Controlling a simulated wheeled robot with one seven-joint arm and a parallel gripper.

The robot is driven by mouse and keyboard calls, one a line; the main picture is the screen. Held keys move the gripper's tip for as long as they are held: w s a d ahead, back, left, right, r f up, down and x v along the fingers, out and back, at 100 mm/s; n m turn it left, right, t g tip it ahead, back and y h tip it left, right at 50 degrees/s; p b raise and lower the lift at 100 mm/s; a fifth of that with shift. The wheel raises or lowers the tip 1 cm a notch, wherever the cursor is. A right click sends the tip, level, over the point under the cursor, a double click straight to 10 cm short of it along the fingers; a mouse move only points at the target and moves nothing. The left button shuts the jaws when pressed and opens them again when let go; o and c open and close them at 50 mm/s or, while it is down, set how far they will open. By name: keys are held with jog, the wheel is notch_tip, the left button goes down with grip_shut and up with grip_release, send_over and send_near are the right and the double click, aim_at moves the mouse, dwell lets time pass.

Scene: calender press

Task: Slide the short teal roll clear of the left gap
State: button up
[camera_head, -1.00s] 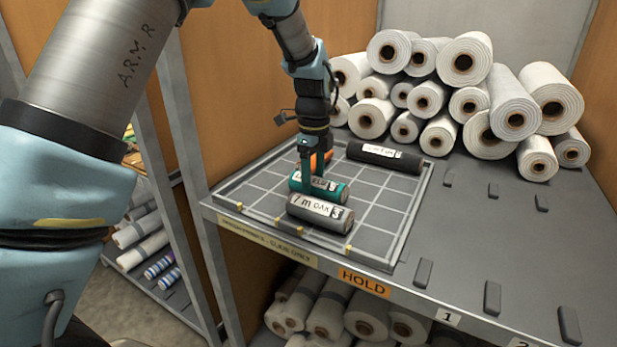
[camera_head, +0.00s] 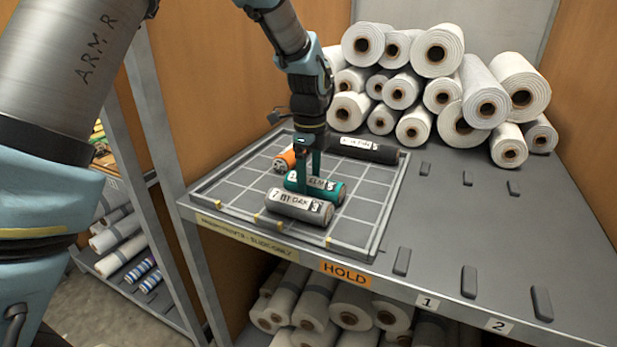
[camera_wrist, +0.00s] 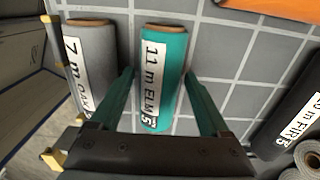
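The short teal roll (camera_head: 314,188), labelled ELM 5, lies on the gridded tray just behind the grey roll (camera_head: 299,207). My gripper (camera_head: 309,178) comes down from above with one finger on each side of the teal roll. In the wrist view the teal roll (camera_wrist: 163,75) lies between my fingertips, which look closed against its sides, though a thin gap may show on the left. The grey roll (camera_wrist: 91,68), labelled OAK 3, lies beside it on the left there. Parts of the teal roll are hidden behind my fingers.
An orange roll (camera_head: 285,161) and a black roll (camera_head: 368,149) lie farther back on the tray (camera_head: 381,222). Yellow tabs (camera_head: 255,219) line its front edge. White rolls (camera_head: 437,49) are stacked behind. The shelf right of the tray has several dark stops (camera_head: 469,282).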

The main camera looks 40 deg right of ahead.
aim_at(310, 176)
jog(key=shift+o, duration=1.3)
notch_tip(310, 176, up, 11)
jog(key=b, duration=0.2)
jog(key=w+a+f+n, duration=0.2)
jog(key=w+a+n, duration=0.15)
jog(key=a, duration=0.35)
jog(key=w+a+f+n, duration=0.1)
jog(key=w+a+n, duration=0.1)
jog(key=a+n, duration=0.45)
jog(key=w+a+f+n, duration=0.2)
jog(key=w+a+n, duration=0.1)
jog(key=a, duration=0.6)
jog(key=s+a+f+n, duration=0.2)
jog(key=s+a+n, duration=0.1)
jog(key=a+n, duration=0.5)
jog(key=s+a+f+n+t, duration=0.1)
jog(key=s+a+f+n, duration=0.2)
jog(key=a+n, duration=0.5)
jog(key=a, duration=0.5)
jog(key=shift+s+a+t, duration=0.2)
jog(key=shift+s+t, duration=0.05)
jog(key=shift+t, duration=0.05)
